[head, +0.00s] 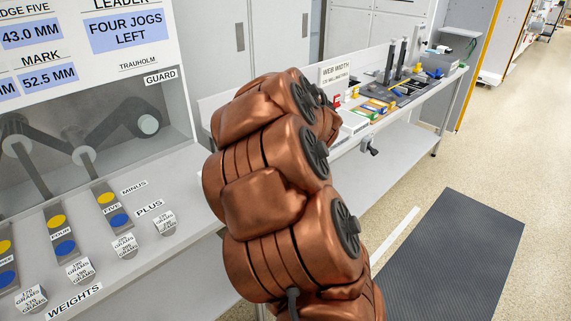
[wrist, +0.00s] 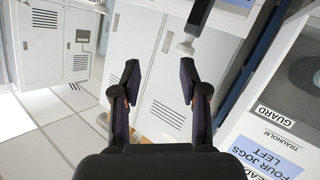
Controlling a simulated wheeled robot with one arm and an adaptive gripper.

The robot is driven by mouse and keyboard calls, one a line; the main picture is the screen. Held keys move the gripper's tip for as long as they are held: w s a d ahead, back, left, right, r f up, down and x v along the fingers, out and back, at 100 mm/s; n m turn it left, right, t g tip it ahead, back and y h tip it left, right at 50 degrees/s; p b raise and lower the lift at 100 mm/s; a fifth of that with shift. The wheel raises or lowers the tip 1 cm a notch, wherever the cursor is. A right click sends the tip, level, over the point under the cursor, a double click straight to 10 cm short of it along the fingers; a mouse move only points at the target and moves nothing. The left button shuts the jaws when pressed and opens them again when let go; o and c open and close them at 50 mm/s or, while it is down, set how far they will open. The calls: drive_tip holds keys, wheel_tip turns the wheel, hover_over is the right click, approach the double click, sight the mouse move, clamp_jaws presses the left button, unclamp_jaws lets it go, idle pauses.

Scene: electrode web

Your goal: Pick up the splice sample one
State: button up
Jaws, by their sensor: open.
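I cannot make out a splice sample one in either view; any label for it is too small to read or hidden. Small yellow, blue and red items (head: 374,107) lie on the far bench in the head view, too small to tell apart. My gripper (wrist: 158,82) is open in the wrist view, with nothing between its two dark fingers. It faces grey cabinets and is turned, so the scene looks tilted. In the head view my copper arm hides the gripper and part of the bench.
A long bench (head: 405,125) runs to the back right, with a "WEB WIDTH" sign (head: 336,75) and upright posts. At left stands a machine (head: 85,75) with a guard, and weights (head: 165,223) on its ledge. A dark mat (head: 455,258) lies on the open floor at right.

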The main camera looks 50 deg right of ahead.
drive_tip(key=f+n+t+y+b, duration=0.1)
drive_tip(key=f+y+b, duration=0.1)
drive_tip(key=f, duration=0.3)
drive_tip(key=f+n+t+y+b, duration=0.1)
drive_tip(key=f+y+b, duration=0.1)
drive_tip(key=f, duration=0.3)
drive_tip(key=f+t+y+b, duration=0.1)
drive_tip(key=f+t+y, duration=0.1)
drive_tip(key=f, duration=0.3)
drive_tip(key=shift+s+a+f+n+y+b, duration=0.1)
drive_tip(key=shift+s+f+n+y+b, duration=0.1)
drive_tip(key=shift+y, duration=0.25)
drive_tip(key=shift+s+f+n+y+b, duration=0.1)
drive_tip(key=shift+n+y+b, duration=0.1)
drive_tip(key=shift+y, duration=0.25)
drive_tip(key=shift+s+a+f+y, duration=0.1)
drive_tip(key=shift+a+f+y, duration=0.1)
drive_tip(key=shift+f+y, duration=0.1)
drive_tip(key=shift+a, duration=0.1)
drive_tip(key=shift+w+f+t, duration=0.1)
drive_tip(key=shift+w+t, duration=0.2)
drive_tip(key=shift+w, duration=0.1)
drive_tip(key=shift+w+f, duration=0.2)
drive_tip(key=shift+w, duration=0.95)
drive_tip(key=shift+w+f, duration=0.25)
drive_tip(key=shift+w, duration=0.9)
drive_tip(key=shift+w+f, duration=0.2)
drive_tip(key=shift+w, duration=0.95)
clamp_jaws()
